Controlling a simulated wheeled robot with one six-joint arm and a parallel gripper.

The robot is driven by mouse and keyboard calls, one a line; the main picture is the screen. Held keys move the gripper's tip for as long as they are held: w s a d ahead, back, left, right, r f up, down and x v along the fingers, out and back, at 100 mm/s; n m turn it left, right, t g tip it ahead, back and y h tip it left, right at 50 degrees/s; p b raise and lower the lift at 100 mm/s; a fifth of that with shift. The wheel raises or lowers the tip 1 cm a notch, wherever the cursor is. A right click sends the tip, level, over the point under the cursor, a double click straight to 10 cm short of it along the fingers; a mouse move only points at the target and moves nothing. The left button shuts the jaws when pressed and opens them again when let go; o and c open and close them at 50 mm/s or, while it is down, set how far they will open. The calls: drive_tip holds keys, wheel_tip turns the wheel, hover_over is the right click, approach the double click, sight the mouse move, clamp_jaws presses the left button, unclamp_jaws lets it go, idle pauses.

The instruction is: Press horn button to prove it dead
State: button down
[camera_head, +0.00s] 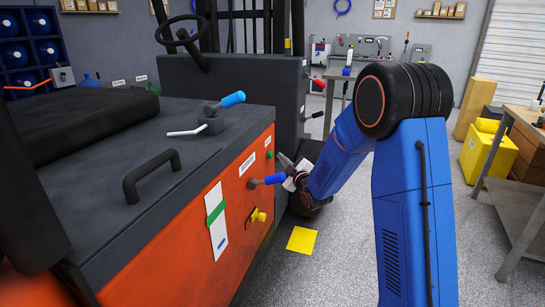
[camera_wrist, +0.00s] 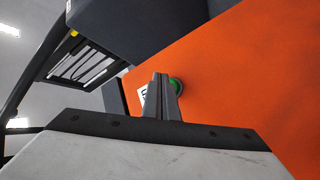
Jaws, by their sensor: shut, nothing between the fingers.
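The green button (camera_head: 269,155), likely the horn button, is on the orange side panel (camera_head: 225,238) of a forklift-like truck, beside a small white label. The fingers hide part of the button and the label. I cannot tell whether the tips touch the button.
A yellow-and-red knob (camera_head: 257,216) sits lower on the panel, near a white strip with a green band (camera_head: 217,220). Open floor (camera_head: 335,230) lies right of the truck.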

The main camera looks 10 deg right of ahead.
drive_tip(key=shift+a, duration=0.1)
idle(0.3)
drive_tip(key=shift+w+a, duration=0.2)
drive_tip(key=shift+a, duration=0.1)
drive_tip(key=shift+w+a, duration=0.25)
drive_tip(key=shift+a, duration=0.15)
idle(1.0)
idle(0.3)
drive_tip(key=shift+s+d, duration=0.45)
drive_tip(key=shift+d, duration=0.35)
drive_tip(key=shift+d, duration=0.1)
drive_tip(key=shift+s+d, duration=0.4)
drive_tip(key=shift+d, duration=0.3)
drive_tip(key=shift+s+d, duration=0.4)
drive_tip(key=shift+d, duration=0.3)
drive_tip(key=shift+s+d, duration=0.4)
drive_tip(key=shift+d, duration=0.3)
drive_tip(key=shift+r, duration=0.1)
